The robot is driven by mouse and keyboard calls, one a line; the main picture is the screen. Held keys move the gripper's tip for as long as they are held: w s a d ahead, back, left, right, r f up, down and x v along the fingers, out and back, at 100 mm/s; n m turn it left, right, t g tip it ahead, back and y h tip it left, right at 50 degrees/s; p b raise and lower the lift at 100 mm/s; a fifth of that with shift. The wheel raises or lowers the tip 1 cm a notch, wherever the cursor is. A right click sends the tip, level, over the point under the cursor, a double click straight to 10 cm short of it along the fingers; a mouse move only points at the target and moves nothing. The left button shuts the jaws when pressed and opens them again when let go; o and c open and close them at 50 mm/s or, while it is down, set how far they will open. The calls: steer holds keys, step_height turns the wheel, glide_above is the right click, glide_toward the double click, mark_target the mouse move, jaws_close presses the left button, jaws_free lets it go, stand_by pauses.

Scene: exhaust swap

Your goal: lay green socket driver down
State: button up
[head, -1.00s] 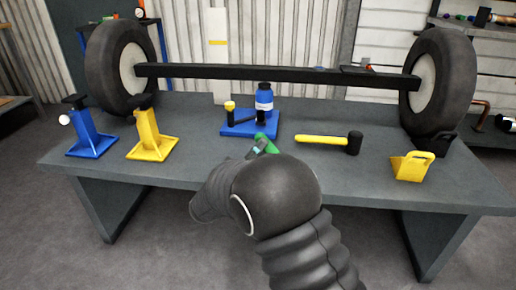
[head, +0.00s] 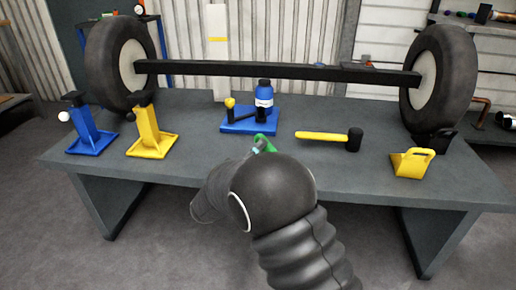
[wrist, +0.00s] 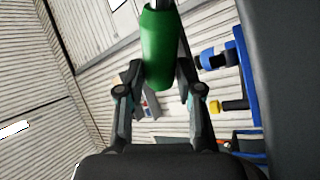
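The green socket driver (wrist: 160,45) shows in the wrist view as a green handle between the two fingers, with a dark shaft at the top edge of the picture. My gripper (wrist: 160,78) is shut on the handle, with a finger against each side. In the head view a bit of the green driver (head: 265,143) shows just past my dark arm, which hides most of the gripper. It appears over the middle of the grey table (head: 215,118), in front of the blue tray. I cannot tell whether it touches the table.
A yellow-handled mallet (head: 322,136) lies to the right, with a yellow block (head: 411,162) beyond. Blue (head: 90,133) and yellow (head: 149,131) stands are at left. Bare table lies between.

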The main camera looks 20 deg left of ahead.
steer(key=o, duration=0.4)
steer(key=shift+f, duration=0.15)
steer(key=shift+c, duration=0.2)
steer(key=v, duration=1.2)
steer(key=shift+w, duration=0.1)
